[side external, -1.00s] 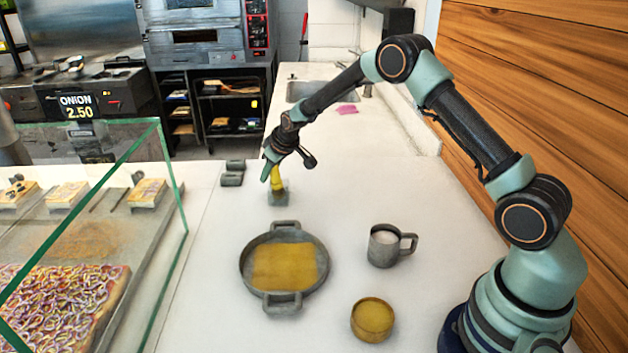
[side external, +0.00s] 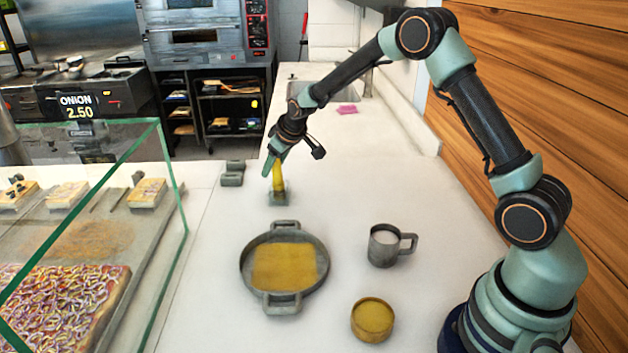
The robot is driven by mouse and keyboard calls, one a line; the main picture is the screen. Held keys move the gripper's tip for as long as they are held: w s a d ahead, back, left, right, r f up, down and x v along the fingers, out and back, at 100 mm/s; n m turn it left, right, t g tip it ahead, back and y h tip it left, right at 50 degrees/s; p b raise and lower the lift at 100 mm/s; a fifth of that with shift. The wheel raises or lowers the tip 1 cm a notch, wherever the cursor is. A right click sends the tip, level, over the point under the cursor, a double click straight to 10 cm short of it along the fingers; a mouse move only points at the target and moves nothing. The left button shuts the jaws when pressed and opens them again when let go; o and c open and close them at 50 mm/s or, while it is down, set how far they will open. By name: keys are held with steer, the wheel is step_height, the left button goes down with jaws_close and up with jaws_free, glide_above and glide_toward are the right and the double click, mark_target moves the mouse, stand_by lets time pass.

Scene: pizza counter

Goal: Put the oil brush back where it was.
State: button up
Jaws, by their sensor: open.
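The oil brush (side external: 277,178) has a yellow handle and stands about upright in a small grey holder (side external: 278,197) on the white counter, behind the pan. My gripper (side external: 271,167) is just above and around the top of the yellow handle, with its fingers pointing down. It is open. The brush's lower end is hidden in the holder. Whether a finger still touches the handle cannot be told.
A grey two-handled pan (side external: 246,283) with a yellow sheet lies in front of the holder. A metal mug (side external: 382,247) and a round yellow-topped bowl (side external: 372,320) stand to the right. Small grey blocks (side external: 232,173) lie left of the holder. A glass case (side external: 172,225) borders the left.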

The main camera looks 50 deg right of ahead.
steer(key=s+a+r, duration=0.2)
steer(key=s+r, duration=0.6)
steer(key=s, duration=0.1)
steer(key=s+a+r, duration=0.2)
steer(key=s+r, duration=0.6)
steer(key=s+a+m, duration=0.1)
steer(key=s+a, duration=0.1)
steer(key=s, duration=1.1)
steer(key=shift+s+f+m+g+y, duration=0.25)
steer(key=shift+s+m+g+y, duration=0.05)
steer(key=shift+s+m+g, duration=0.1)
